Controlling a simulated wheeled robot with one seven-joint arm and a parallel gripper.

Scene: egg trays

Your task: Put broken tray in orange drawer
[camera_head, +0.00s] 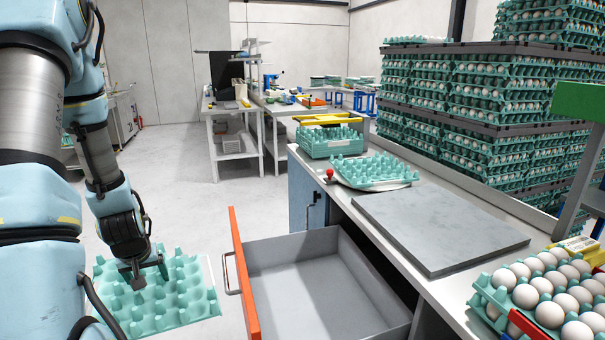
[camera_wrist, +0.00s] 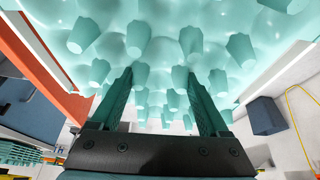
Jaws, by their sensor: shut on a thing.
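A teal egg tray (camera_head: 165,300) hangs in my gripper (camera_head: 148,272) at the lower left of the head view, left of the open drawer. The tray is empty, and I cannot make out its damage. In the wrist view the tray (camera_wrist: 150,30) fills the upper part, with its pegs around the two fingers of my gripper (camera_wrist: 162,95). My gripper is shut on the tray. The orange drawer (camera_head: 243,275) is pulled out from under the workbench. Its grey inside (camera_head: 320,285) looks empty. The tray is apart from the drawer's orange front.
The workbench (camera_head: 450,285) carries a grey slab (camera_head: 440,230), another teal tray (camera_head: 370,172) on a white plate, and a tray of eggs (camera_head: 545,300). Tall stacks of egg trays (camera_head: 480,90) stand behind it. The floor (camera_head: 185,190) beyond the drawer is clear.

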